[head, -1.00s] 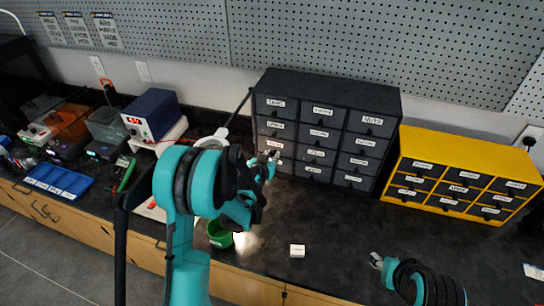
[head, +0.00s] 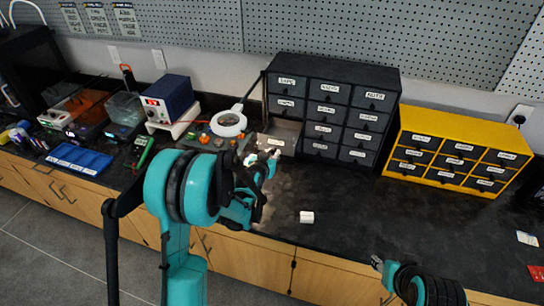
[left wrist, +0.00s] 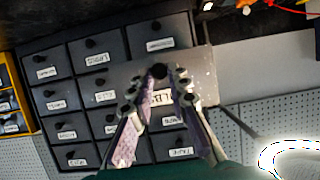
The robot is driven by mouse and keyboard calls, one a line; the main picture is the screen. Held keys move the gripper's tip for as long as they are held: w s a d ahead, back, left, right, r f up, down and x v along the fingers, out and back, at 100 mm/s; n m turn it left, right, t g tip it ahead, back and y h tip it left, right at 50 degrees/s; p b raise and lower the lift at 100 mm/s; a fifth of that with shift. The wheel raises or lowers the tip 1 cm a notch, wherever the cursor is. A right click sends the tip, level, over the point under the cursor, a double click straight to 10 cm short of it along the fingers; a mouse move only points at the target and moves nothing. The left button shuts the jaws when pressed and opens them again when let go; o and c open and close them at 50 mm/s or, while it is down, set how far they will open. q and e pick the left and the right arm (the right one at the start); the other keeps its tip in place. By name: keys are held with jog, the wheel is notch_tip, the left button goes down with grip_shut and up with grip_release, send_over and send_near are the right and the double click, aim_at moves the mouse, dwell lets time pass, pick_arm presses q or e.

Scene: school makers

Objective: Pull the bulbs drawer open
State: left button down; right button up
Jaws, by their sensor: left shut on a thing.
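The dark cabinet (head: 330,68) of small labelled drawers stands at the back of the bench. One drawer (head: 280,137), low in its left column, sticks out towards me, with its side wall and part of its inside showing. My left gripper (head: 270,160) is at this drawer's front. In the left wrist view its fingers (left wrist: 160,84) close around the drawer's dark knob (left wrist: 159,70). The label (left wrist: 162,97) behind the fingers is partly covered and I cannot read it fully. My right gripper (head: 377,263) is apart, low over the bench's front edge; its jaw state is unclear.
A yellow drawer cabinet (head: 440,125) stands to the right. A small white block (head: 306,217) lies on the bench in front. A blue-cased device (head: 167,100), a white ring on a stand (head: 228,123) and a blue tray (head: 80,159) are left. The bench's middle right is clear.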

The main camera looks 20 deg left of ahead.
pick_arm(q)
jog(key=c, duration=1.5)
grip_release()
jog(key=shift+f, duration=0.1)
jog(key=shift+o, duration=0.2)
jog(key=v, duration=1.2)
jog(key=s+d+r+g, duration=0.1)
jog(key=s+g, duration=0.2)
jog(key=s, duration=0.9)
jog(key=s+d+r+g, duration=0.2)
jog(key=s+g, duration=0.1)
jog(key=s, duration=1)
jog(key=shift+g, duration=0.3)
